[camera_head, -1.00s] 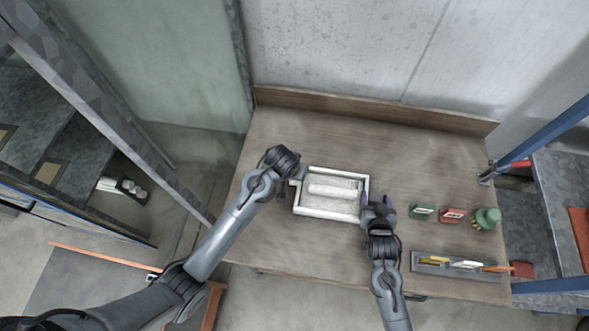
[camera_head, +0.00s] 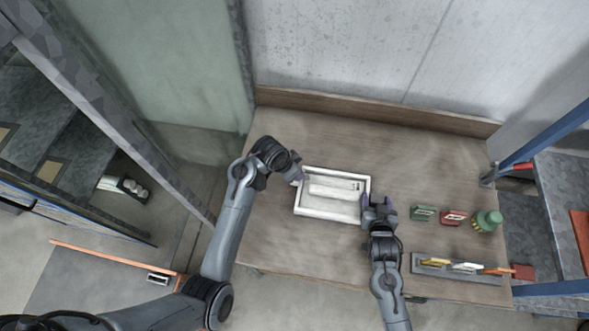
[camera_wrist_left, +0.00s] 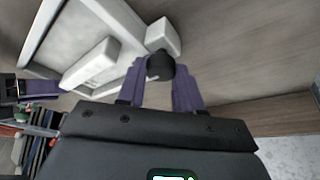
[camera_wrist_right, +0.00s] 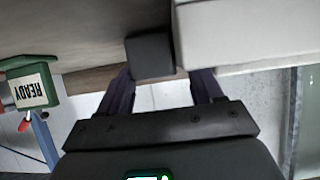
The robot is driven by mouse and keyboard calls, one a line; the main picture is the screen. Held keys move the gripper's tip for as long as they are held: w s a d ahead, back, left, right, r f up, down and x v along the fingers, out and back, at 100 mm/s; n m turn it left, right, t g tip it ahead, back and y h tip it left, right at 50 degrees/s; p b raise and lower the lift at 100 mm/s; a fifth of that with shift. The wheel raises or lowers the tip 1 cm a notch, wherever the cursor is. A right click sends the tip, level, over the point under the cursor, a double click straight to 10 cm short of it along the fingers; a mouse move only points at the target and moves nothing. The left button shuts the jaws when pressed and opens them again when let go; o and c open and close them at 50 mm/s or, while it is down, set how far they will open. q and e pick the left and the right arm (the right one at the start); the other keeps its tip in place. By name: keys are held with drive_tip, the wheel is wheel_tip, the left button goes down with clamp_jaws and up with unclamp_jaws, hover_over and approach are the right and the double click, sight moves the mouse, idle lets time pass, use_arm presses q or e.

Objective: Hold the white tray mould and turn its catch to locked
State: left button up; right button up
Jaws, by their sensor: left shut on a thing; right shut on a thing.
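The white tray mould (camera_head: 333,213) lies flat on the bench between my two grippers. My left gripper (camera_head: 297,174) is at its upper left corner. In the left wrist view its purple fingers are shut on a round black knob (camera_wrist_left: 160,63), next to a small white block (camera_wrist_left: 164,36) at the mould's edge. I cannot tell whether this catch is locked. My right gripper (camera_head: 376,203) is at the mould's right side. In the right wrist view it is shut on a dark block (camera_wrist_right: 150,56) beside the mould's white wall (camera_wrist_right: 245,35).
Right of the mould on the wooden bench (camera_head: 330,250) are a green block (camera_head: 423,213), a red block (camera_head: 453,217) and a green round container (camera_head: 487,221). A grey tool tray (camera_head: 424,271) lies at the front right. The bench behind the mould is clear.

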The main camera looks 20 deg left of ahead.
drive_tip(key=shift+s+f, duration=0.1)
use_arm(q)
drive_tip(key=o, duration=1)
